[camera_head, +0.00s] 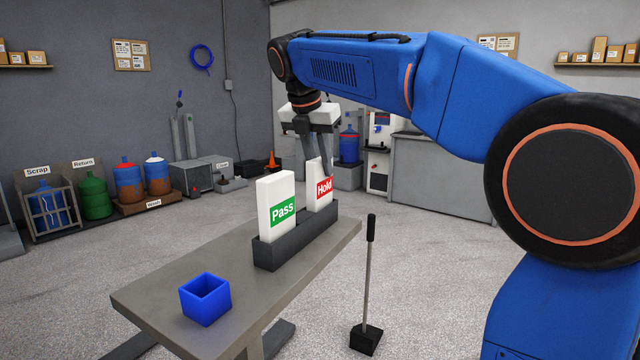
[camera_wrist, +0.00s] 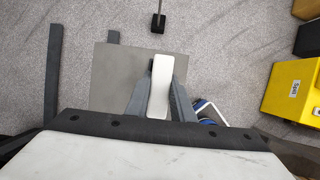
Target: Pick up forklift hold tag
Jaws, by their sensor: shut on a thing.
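The hold tag is a white upright slab with a red "Hold" label (camera_head: 324,188). It stands at the far end of a dark grey holder (camera_head: 290,247) on a grey table, its lower edge appearing still within the holder. My gripper (camera_head: 318,158) is above and around it, shut on its upper part. In the wrist view the white tag (camera_wrist: 160,88) sits between the two grey fingers, seen from above. The tag's gripped faces are partly hidden by the fingers.
A blue open box (camera_head: 205,300) sits near the table's (camera_head: 150,293) front end. A yellow box (camera_wrist: 293,92) shows at right.

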